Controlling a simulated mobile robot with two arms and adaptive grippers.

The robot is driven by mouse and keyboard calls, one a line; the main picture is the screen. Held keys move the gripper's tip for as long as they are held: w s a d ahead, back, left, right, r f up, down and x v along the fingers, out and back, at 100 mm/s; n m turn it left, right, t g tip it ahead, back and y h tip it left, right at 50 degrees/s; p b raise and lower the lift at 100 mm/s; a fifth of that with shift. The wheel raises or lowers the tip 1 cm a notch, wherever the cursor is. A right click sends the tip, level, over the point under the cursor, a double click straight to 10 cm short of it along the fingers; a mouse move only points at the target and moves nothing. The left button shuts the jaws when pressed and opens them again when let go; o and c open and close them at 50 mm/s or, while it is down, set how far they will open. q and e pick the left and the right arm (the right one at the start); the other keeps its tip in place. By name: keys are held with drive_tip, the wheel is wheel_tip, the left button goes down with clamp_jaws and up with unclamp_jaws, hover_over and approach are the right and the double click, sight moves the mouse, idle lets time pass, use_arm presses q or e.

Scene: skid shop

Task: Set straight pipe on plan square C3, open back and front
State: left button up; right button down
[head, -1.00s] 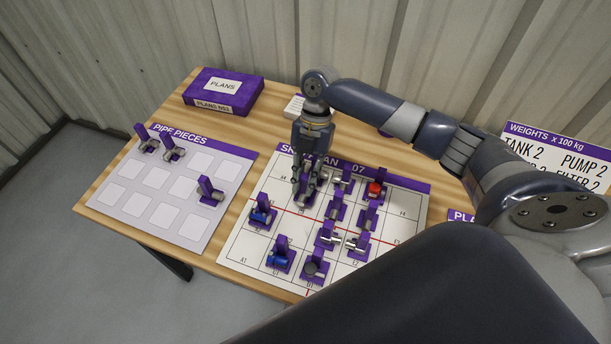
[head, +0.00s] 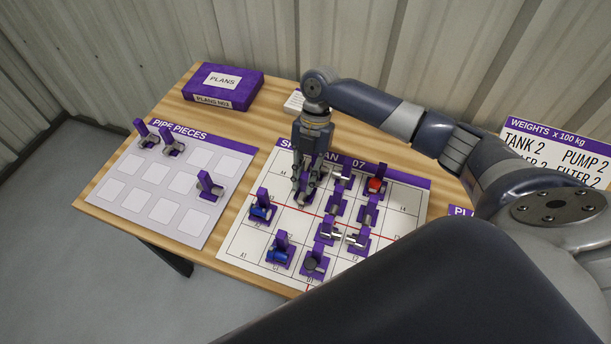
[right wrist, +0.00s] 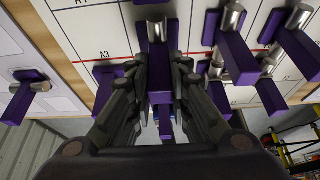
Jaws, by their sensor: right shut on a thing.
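My right gripper (head: 303,184) is shut on the purple upright handle of a pipe piece (head: 303,199), over the left-middle part of the skid plan board (head: 240,245). In the right wrist view the purple handle (right wrist: 161,80) stands between the fingers, with a short silver pipe (right wrist: 156,30) at its far end. That pipe shows above the red line, to the right of the A3 label. The fingers hide the square's label, and I cannot tell whether the base touches the board. My left gripper is not in view.
Several purple-based pieces stand close by, including a blue one (head: 261,208) at left and a red-topped one (head: 376,186) at right. The pipe pieces sheet (head: 130,190) holds 3 pieces. A purple plans box (head: 223,90) lies at the back.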

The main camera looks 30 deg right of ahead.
drive_tip(key=shift+f+b, duration=0.45)
drive_tip(key=shift+f, duration=0.25)
idle(0.4)
drive_tip(key=c, duration=1.4)
unclamp_jaws()
drive_tip(key=shift+r, duration=0.1)
drive_tip(key=shift+r+p, duration=0.5)
drive_tip(key=shift+p, duration=0.15)
wheel_tip(320, 180, up, 7)
drive_tip(key=p, duration=0.6)
drive_tip(key=shift+r, duration=0.1)
